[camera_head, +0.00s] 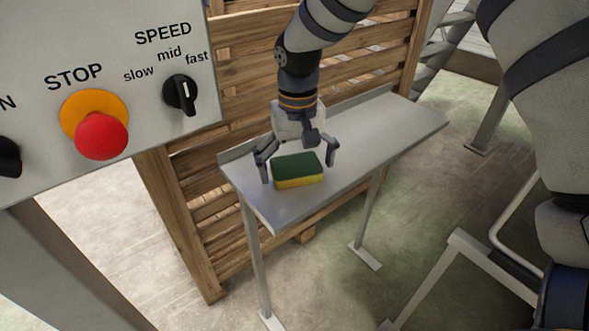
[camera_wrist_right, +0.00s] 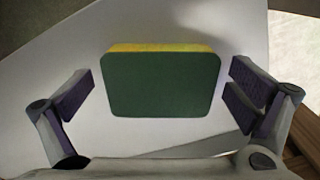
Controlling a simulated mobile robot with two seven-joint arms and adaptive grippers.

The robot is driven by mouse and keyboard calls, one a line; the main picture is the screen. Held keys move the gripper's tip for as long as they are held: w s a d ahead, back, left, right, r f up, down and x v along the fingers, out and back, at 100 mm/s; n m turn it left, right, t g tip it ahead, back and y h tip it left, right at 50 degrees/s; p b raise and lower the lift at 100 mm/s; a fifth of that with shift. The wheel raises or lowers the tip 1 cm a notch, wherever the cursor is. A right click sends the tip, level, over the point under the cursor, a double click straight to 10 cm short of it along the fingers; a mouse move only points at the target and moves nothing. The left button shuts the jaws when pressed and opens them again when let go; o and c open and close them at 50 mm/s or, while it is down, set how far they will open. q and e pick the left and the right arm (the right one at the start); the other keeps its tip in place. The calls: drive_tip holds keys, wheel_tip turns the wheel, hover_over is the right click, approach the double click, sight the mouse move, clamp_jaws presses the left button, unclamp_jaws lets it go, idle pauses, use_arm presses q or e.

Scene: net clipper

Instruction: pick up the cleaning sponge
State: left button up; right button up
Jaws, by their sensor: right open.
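The cleaning sponge (camera_head: 297,170), yellow with a dark green top, lies flat on a narrow metal table (camera_head: 376,141) near its left end. It also shows in the right wrist view (camera_wrist_right: 161,84), green side toward the camera, between the fingers and apart from them. My right gripper (camera_head: 298,167) is open above the table, with one finger to each side of the sponge. In the right wrist view the gripper (camera_wrist_right: 160,98) shows clear gaps on both sides of the sponge. My left gripper is not in view.
A grey control panel (camera_head: 55,45) with a red stop button (camera_head: 101,136) and a speed knob (camera_head: 181,93) fills the upper left. A slatted wooden fence (camera_head: 236,72) stands behind the table. The table's right part is bare.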

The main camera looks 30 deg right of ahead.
drive_tip(key=c, duration=0.7)
drive_tip(key=shift+c, duration=0.2)
drive_tip(key=shift+r, duration=0.15)
